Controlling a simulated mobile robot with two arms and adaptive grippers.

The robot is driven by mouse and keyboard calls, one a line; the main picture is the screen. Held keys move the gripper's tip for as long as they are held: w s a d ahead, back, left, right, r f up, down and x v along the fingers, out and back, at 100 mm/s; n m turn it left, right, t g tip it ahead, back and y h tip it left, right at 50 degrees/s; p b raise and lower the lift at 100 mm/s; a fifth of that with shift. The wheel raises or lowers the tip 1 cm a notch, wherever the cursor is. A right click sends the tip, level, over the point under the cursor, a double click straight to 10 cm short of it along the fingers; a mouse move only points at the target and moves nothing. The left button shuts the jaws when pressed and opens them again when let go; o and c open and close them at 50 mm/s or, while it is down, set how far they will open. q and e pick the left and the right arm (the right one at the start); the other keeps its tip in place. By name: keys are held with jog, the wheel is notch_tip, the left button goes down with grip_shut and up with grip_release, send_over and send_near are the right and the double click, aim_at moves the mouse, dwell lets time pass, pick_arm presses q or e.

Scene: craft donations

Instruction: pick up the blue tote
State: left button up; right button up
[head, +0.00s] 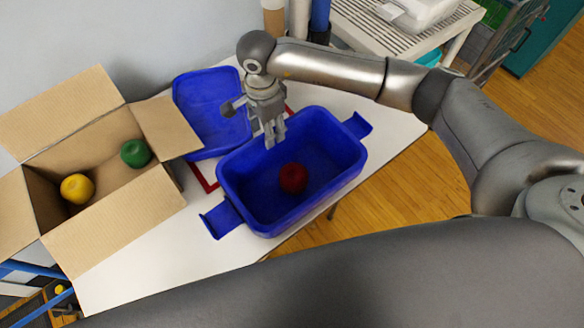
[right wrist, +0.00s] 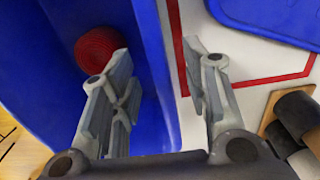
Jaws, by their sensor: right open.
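The blue tote (head: 233,190) stands open on the white table, with a tab handle at each end. A red ball (head: 293,178) lies inside it; in the right wrist view it looks like wound yarn (right wrist: 100,50). My right gripper (head: 274,138) points down at the tote's back long wall, and it is open. In the right wrist view its fingers (right wrist: 158,70) straddle the blue wall (right wrist: 153,60), one on the inner side and one on the outer side. Whether they touch the wall I cannot tell. My left gripper is not in view.
A blue lid (head: 208,105) lies behind the tote. A red outline (head: 207,180) marks the white table (head: 150,255). An open cardboard box (head: 118,222) at left holds a yellow ball (head: 77,188) and a green ball (head: 135,153). A slatted rack (head: 445,30) stands at the back right.

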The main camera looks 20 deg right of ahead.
jog(key=f+p, duration=0.1)
jog(key=f, duration=0.2)
jog(key=shift+s+d+f, duration=0.1)
jog(key=shift+s+f, duration=0.1)
jog(key=shift+f, duration=0.2)
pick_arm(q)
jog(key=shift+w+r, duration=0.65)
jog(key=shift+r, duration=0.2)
pick_arm(e)
grip_shut()
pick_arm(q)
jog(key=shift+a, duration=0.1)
pick_arm(e)
jog(key=shift+w, duration=0.1)
